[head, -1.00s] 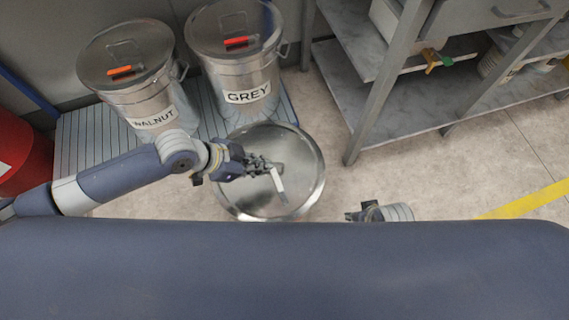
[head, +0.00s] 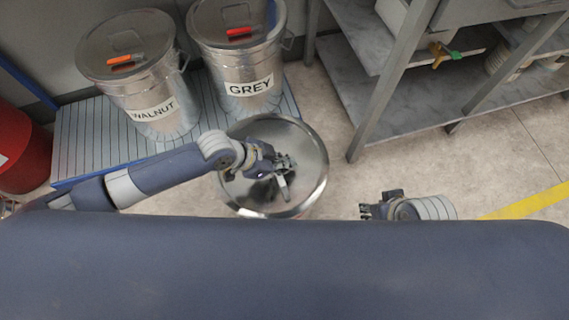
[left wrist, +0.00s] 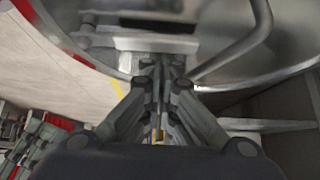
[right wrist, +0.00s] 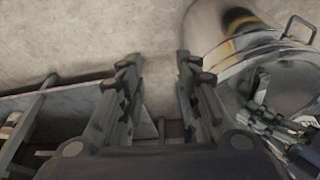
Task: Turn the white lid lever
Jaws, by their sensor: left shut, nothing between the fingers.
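The white lid lever (head: 284,189) lies on the shiny round lid (head: 311,170) of the drum in the middle of the head view. My left gripper (head: 289,163) is over the lid, at the lever's far end, and hides part of it. In the left wrist view, a pale bar (left wrist: 155,44), which looks like the lever, lies just beyond the closed fingertips (left wrist: 160,63). I cannot tell whether they touch it. The left gripper is shut and empty. My right gripper (head: 366,211) is to the right of the drum, open and empty in the right wrist view (right wrist: 158,60).
A metal shelf rack (head: 372,100) stands at the right. A bent handle (left wrist: 245,45) rises close to the left fingers.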

